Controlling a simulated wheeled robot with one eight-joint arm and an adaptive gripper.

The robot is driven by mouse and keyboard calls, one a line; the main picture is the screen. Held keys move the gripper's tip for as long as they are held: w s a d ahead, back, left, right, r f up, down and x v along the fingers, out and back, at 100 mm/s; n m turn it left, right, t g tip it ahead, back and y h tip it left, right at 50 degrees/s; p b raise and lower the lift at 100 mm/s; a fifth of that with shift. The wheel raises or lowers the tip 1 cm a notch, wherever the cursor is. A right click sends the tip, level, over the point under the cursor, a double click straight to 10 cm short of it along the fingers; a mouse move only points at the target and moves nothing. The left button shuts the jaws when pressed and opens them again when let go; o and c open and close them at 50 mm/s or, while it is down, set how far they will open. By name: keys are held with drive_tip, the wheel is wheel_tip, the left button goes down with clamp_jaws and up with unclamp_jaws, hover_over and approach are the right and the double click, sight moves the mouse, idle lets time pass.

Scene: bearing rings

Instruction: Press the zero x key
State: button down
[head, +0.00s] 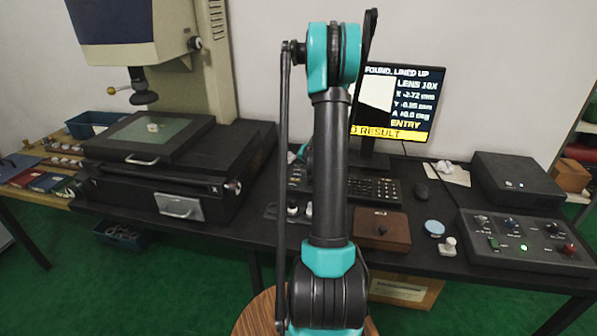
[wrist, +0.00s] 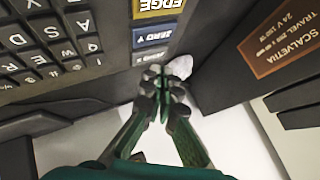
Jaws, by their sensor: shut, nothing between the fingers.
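In the wrist view the yellow EDGE key (wrist: 157,8) is at the top, with the blue ZERO Y key (wrist: 152,35) below it. Below that is another pale key beginning "ZERO" (wrist: 146,54); its last letter is hard to read and my fingers partly cover its edge. My gripper (wrist: 162,72) is shut and empty, its tips right at the lower right of this key. I cannot tell whether they touch it. In the head view my arm hides most of the gripper. The monitor (head: 437,75) shows an X reading of -2.72 mm.
A letter keyboard (wrist: 45,45) lies left of the fingers, and a dark box with a brown SCALVETIA label (wrist: 283,42) is close on the right. In the head view the measuring machine (head: 200,140) stands left and a control box (head: 525,240) right.

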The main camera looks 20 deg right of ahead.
sight(299, 171)
drive_tip(key=shift+f, duration=0.35)
drive_tip(key=shift+f, duration=0.3)
idle(0.6)
drive_tip(key=shift+r, duration=0.75)
drive_tip(key=shift+r, duration=2.5)
